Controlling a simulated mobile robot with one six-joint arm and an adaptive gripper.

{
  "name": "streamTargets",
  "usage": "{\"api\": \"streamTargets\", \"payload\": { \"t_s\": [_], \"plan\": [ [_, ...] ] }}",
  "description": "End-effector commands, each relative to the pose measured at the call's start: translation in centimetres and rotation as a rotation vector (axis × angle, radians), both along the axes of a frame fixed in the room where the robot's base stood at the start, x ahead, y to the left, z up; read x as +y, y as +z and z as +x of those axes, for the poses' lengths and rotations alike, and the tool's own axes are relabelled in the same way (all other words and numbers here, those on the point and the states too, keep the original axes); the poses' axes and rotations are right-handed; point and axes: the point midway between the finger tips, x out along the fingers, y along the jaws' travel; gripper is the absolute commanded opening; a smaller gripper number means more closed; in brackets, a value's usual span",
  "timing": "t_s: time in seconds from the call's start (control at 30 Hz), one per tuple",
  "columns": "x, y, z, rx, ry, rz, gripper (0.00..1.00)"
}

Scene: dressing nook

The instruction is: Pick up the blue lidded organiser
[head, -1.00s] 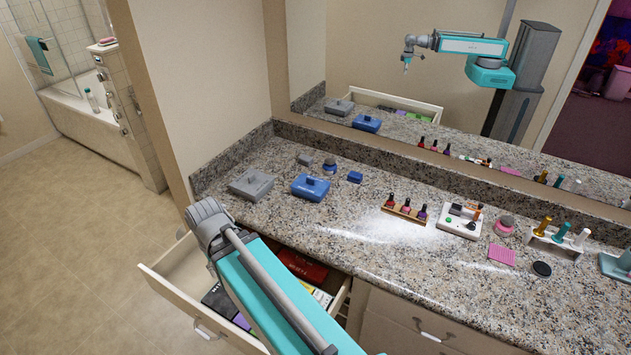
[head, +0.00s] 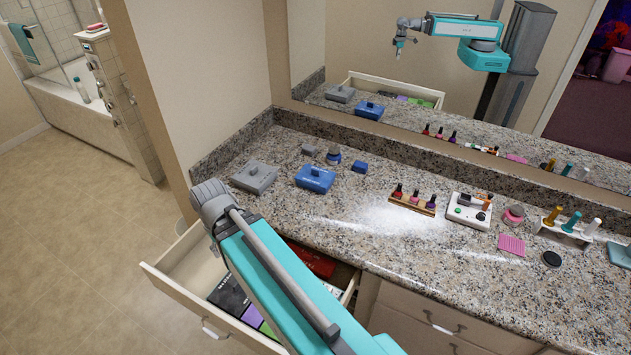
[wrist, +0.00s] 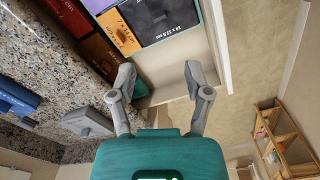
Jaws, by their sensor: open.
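The blue lidded organiser (head: 315,178) sits on the granite counter, a low box with a small knob on its lid. In the wrist view a blue box (wrist: 16,98) shows at the left edge, partly cut off. My gripper (wrist: 157,80) is open and empty in the wrist view, pointing over the open drawer. In the head view my arm hides the gripper's fingers; the arm's end is in front of the counter, to the left of the organiser and apart from it.
A grey lidded box (head: 255,177) stands left of the organiser. An open drawer (head: 182,290) with several boxes juts out below the counter. A nail polish rack (head: 412,203) stands to the right.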

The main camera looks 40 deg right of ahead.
Motion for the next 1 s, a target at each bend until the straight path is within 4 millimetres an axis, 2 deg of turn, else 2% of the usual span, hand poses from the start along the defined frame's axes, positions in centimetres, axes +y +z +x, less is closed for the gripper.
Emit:
{"api": "streamTargets", "payload": {
  "t_s": [0.03, 0.1, 0.17, 0.37, 0.57, 0.7, 1.0],
  "plan": [
    [-0.1, -0.1, 0.1, -0.002, 0.003, -0.003, 0.81],
    [-0.4, -0.3, 0.2, -0.007, 0.015, -0.010, 0.91],
    [-0.8, -0.5, 0.5, -0.014, 0.032, -0.023, 0.91],
    [-4.4, -1.9, 2.1, -0.054, 0.168, -0.116, 0.91],
    [-9.5, -3.7, 4.5, -0.085, 0.402, -0.292, 0.91],
    [-13.5, -4.5, 6.1, -0.072, 0.597, -0.443, 0.91],
    [-21.9, -5.2, 8.9, 0.086, 1.027, -0.765, 0.91]
  ]
}}
